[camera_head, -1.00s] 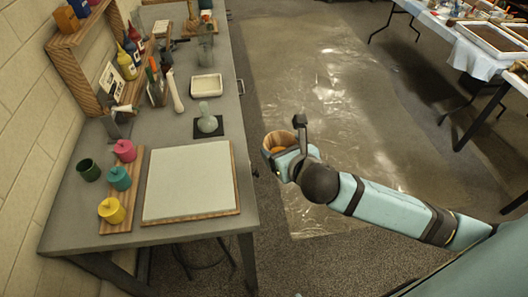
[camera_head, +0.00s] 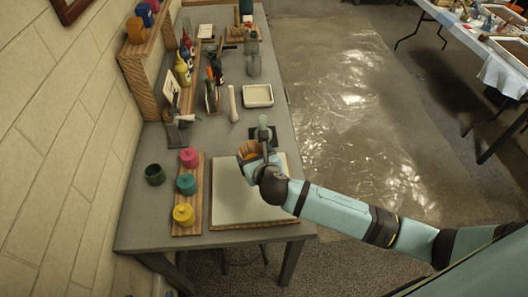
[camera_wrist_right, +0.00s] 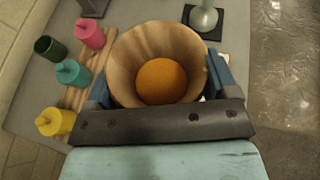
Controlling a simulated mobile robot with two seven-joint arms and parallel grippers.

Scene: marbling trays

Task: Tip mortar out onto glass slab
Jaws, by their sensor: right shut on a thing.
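My right gripper (camera_head: 262,165) is shut on a wooden mortar (camera_head: 248,149) and holds it over the far right part of the glass slab (camera_head: 238,202). The slab is pale and lies on a wooden board on the grey table. In the right wrist view the mortar (camera_wrist_right: 126,62) sits between the two blue fingers (camera_wrist_right: 158,88), and orange stuff (camera_wrist_right: 161,81) lies in its bottom. The mortar looks close to upright, with its mouth open to the camera. The gripper hides part of the slab. My left gripper is not in view.
Pink (camera_head: 189,157), teal (camera_head: 186,184) and yellow (camera_head: 183,215) lidded pots stand on a wooden strip left of the slab, with a dark green cup (camera_head: 155,174) beside them. A glass muller (camera_head: 264,127) stands just behind the mortar. A white tray (camera_head: 258,95) lies farther back.

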